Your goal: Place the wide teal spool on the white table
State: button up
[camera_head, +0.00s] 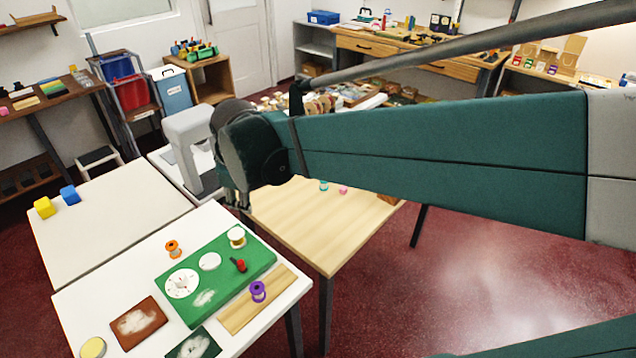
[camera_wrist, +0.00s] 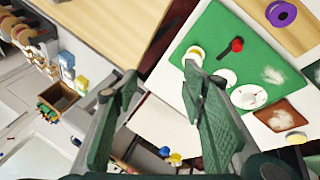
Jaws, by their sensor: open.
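A teal spool (camera_head: 323,185) stands on the light wooden table (camera_head: 300,232), near a small pink item (camera_head: 343,190). It looks small from here, and I do not make it out in the wrist view. A white table (camera_head: 245,345) stands in front, and another white-topped table (camera_head: 105,215) stands at left. My gripper (camera_head: 240,205) hangs over the left edge of the wooden table, left of the teal spool. Its fingers are partly hidden behind my arm. In the wrist view my gripper (camera_wrist: 162,85) is open, with nothing between its fingers.
The front white table holds a green mat (camera_head: 218,270), an orange spool (camera_head: 173,248), a white-topped spool (camera_head: 236,237), a purple spool (camera_head: 258,291) on a wooden board and a brown mat (camera_head: 136,321).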

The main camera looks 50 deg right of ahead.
jog(key=w+d+f+n+g+h, duration=0.1)
jog(key=w+d+f+n, duration=0.2)
jog(key=d, duration=0.5)
jog(key=w+d+f+n+g, duration=0.2)
jog(key=w+d, duration=0.2)
jog(key=d, duration=0.5)
jog(key=d+f+n+g, duration=0.1)
jog(key=d+f+n, duration=0.1)
jog(key=d+f, duration=0.4)
jog(key=d+f+n+g+h, duration=0.1)
jog(key=d+f+n, duration=0.2)
jog(key=d, duration=1)
notch_tip(320, 180, down, 3)
jog(key=shift+w+r+g, duration=0.1)
jog(key=shift+w+g, duration=0.2)
jog(key=shift+w, duration=0.05)
jog(key=shift+d, duration=0.1)
jog(key=shift+b+x, duration=0.35)
jog(key=shift+x, duration=0.95)
jog(key=shift+b+x, duration=0.9)
jog(key=shift+x, duration=1.75)
jog(key=shift+c, duration=0.6)
